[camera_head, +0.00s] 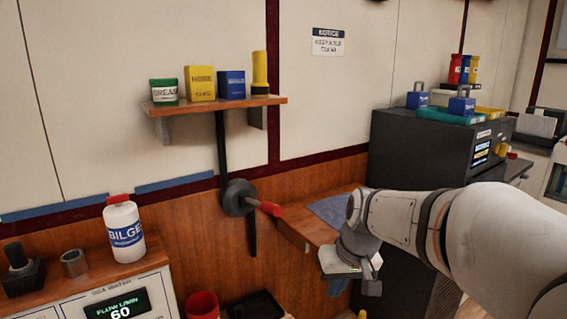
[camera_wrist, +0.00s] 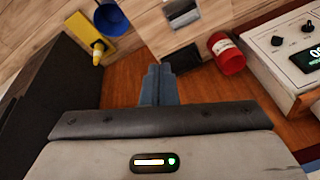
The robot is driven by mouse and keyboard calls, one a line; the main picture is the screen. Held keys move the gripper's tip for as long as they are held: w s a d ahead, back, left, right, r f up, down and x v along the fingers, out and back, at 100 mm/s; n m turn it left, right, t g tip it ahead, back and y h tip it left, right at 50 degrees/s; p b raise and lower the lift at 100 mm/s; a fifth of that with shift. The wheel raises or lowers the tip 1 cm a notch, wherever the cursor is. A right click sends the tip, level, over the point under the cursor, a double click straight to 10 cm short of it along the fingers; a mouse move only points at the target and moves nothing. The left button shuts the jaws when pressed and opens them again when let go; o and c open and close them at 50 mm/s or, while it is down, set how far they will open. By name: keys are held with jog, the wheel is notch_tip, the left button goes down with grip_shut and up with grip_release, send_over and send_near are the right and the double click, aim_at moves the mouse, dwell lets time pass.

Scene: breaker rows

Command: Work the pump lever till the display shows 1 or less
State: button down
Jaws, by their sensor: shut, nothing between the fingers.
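The pump lever is a dark round hub (camera_head: 238,198) on the wood-panelled wall with a red-tipped handle (camera_head: 270,209) sticking out to the right and slightly down. The display (camera_head: 118,304) on the white panel at bottom left reads FLOW L/MIN 60; in the wrist view the display (camera_wrist: 308,58) is cut off at the right edge. My gripper (camera_head: 338,287) is in front of the small wooden shelf, right of and below the lever, apart from it. Its fingers (camera_wrist: 160,84) are closed together and empty in the wrist view. I cannot make out the lever in the wrist view.
A white BILGE bottle (camera_head: 124,228) stands above the panel. A red canister (camera_head: 202,305) and a black tray (camera_head: 257,306) sit low below the lever. A wall shelf (camera_head: 215,102) holds several containers. A dark cabinet (camera_head: 405,150) stands behind my arm.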

jog(key=w+a+r+n+y+p, duration=0.1)
jog(key=w+a+r+p, duration=0.3)
jog(key=w+r+p, duration=0.3)
jog(key=w+a+r+n+t+y+p, duration=0.1)
jog(key=w+a+r+p, duration=0.3)
jog(key=w+r, duration=0.6)
notch_tip(320, 180, up, 6)
jog(key=n+p, duration=0.1)
jog(key=p, duration=0.1)
jog(key=shift+w+a+n+t+y+p, duration=0.25)
jog(key=shift+w+n+t+y+p, duration=0.05)
jog(key=shift+w+y+p, duration=0.1)
jog(key=p, duration=0.1)
send_near(262, 204)
jog(key=w, duration=0.2)
jog(key=f, duration=0.3)
jog(key=shift+s+d, duration=0.15)
jog(key=shift+s, duration=0.2)
jog(key=shift+s+f, duration=0.15)
jog(key=shift+f, duration=0.35)
jog(key=shift+f, duration=0.1)
